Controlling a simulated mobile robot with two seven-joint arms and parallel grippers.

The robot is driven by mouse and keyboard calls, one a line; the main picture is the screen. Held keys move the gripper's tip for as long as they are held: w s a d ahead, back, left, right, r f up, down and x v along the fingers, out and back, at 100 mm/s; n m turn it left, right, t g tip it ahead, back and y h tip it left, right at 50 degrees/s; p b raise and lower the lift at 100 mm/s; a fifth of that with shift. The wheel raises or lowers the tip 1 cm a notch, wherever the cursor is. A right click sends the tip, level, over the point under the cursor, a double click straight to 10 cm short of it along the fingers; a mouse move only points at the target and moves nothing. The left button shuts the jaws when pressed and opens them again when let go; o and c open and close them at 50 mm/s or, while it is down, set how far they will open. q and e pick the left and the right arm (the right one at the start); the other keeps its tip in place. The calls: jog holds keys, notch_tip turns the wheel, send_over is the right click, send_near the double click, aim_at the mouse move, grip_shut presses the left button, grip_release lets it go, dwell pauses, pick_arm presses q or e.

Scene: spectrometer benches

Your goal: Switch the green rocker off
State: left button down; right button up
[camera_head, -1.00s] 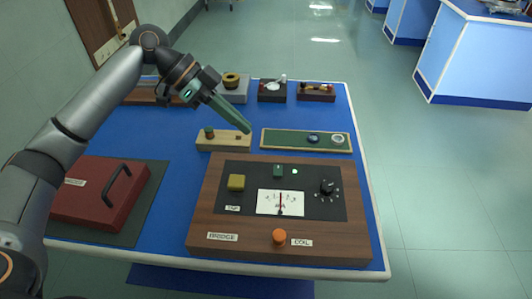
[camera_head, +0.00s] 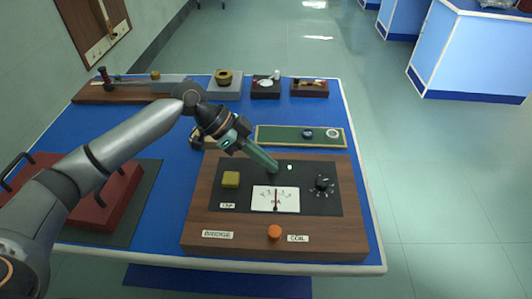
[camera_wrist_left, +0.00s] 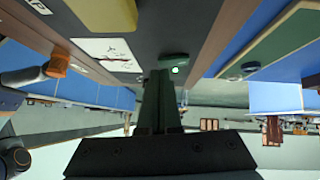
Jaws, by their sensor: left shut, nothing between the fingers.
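The wooden panel box (camera_head: 345,235) labelled BRIDGE and COIL stands on the blue table. Its dark face carries the green rocker, which the fingertips of my left gripper (camera_head: 273,168) cover in the head view. The green rocker (camera_wrist_left: 174,58) shows in the left wrist view, just beyond the shut fingers (camera_wrist_left: 161,75). I cannot tell whether they touch it. A small lamp (camera_head: 290,167) right of the rocker is lit; it glows green in the left wrist view (camera_wrist_left: 176,70). My left gripper is shut and empty, slanting down from the upper left. My right gripper is out of view.
Around the rocker are a yellow button (camera_head: 231,180), a meter (camera_head: 276,199), a black knob (camera_head: 322,183) and an orange knob (camera_head: 274,232). A green tray (camera_head: 275,140) lies behind the box. A red case (camera_head: 105,205) stands at the left.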

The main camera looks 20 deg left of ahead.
pick_arm(q)
jog(key=shift+s+f+t, duration=0.25)
jog(key=shift+f+t, duration=0.05)
jog(key=shift+f, duration=0.1)
jog(key=shift+w, duration=0.15)
jog(key=shift+r, duration=0.1)
jog(key=shift+w+a+r+p, duration=0.1)
jog(key=shift+w+r+p, duration=0.05)
jog(key=shift+w, duration=0.25)
jog(key=shift+w+a+r+p, duration=0.1)
jog(key=shift+w+p, duration=0.05)
jog(key=shift+w, duration=0.2)
jog(key=shift+r, duration=0.1)
